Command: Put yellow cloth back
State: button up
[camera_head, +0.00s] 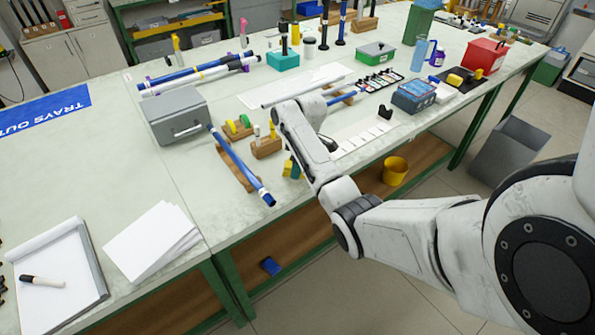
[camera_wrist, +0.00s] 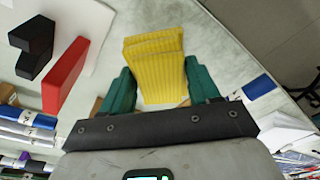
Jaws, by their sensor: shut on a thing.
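The yellow cloth (camera_wrist: 153,62) is a ribbed, folded pad held between the two green fingers of my gripper (camera_wrist: 159,84) in the wrist view. In the head view, the cloth (camera_head: 287,168) shows as a small yellow patch beside the green fingertips of my gripper (camera_head: 293,168), near the front edge of the bench. My gripper is shut on the cloth. My arm hides part of the gripper and the bench behind it. I cannot tell from these views how far the cloth is above the bench top.
A blue tube (camera_head: 241,166) on a wooden rest lies left of my gripper, with a grey metal box (camera_head: 175,115) behind it. A wooden block (camera_head: 266,147) stands close by. A yellow bucket (camera_head: 395,170) is below the bench top.

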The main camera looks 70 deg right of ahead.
jog(key=shift+f+p, duration=0.3)
jog(key=shift+f, duration=1.2)
jog(key=shift+f, duration=0.15)
jog(key=o, duration=1)
jog(key=r, duration=0.4)
jog(key=s+r, duration=0.1)
jog(key=r, duration=0.7)
jog(key=shift+s+d+r, duration=0.1)
jog(key=shift+s+d, duration=0.1)
jog(key=shift+s, duration=0.15)
